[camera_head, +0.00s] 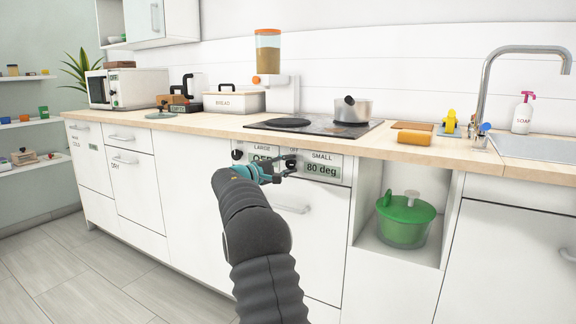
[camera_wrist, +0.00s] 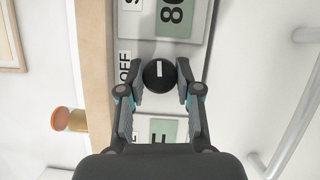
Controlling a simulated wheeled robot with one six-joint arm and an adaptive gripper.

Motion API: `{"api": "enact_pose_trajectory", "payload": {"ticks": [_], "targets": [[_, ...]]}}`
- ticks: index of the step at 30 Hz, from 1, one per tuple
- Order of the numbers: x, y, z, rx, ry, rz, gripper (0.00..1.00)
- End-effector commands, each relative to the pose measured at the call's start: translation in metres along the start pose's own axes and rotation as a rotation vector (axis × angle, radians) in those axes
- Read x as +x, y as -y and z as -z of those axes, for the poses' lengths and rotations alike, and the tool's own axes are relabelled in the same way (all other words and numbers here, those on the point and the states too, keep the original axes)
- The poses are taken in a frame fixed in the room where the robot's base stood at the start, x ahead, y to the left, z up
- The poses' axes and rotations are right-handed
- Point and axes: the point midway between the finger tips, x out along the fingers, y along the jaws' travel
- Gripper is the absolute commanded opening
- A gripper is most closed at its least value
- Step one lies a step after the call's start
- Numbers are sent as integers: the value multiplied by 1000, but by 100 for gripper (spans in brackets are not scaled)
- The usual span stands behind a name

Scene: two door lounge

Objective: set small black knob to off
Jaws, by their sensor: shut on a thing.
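The small black knob (camera_wrist: 159,76) is round with a short white mark, on the stove's front panel in the wrist view. The mark runs up and down the picture, towards the lit display (camera_wrist: 175,18) with an 80. An OFF label (camera_wrist: 124,72) stands at the knob's left. My gripper (camera_wrist: 160,80) is shut on the knob, one finger on each side. In the head view my gripper (camera_head: 279,171) reaches the panel and mostly hides the knob. The display under SMALL (camera_head: 321,168) reads 80 deg.
Another black knob (camera_head: 237,155) sits left on the panel, by the LARGE display, which reads OFF. A drawer handle (camera_head: 292,209) is below. The countertop (camera_head: 220,124) edge runs above, with a cooktop (camera_head: 300,127) and pot (camera_head: 351,110). A green spinner (camera_head: 404,222) stands in the open niche.

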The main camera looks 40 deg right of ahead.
Motion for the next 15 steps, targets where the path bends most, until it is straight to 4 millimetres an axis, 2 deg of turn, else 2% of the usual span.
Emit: {"api": "enact_pose_trajectory", "payload": {"ticks": [15], "targets": [[0,2,0,-454,-3,-190,0]]}}
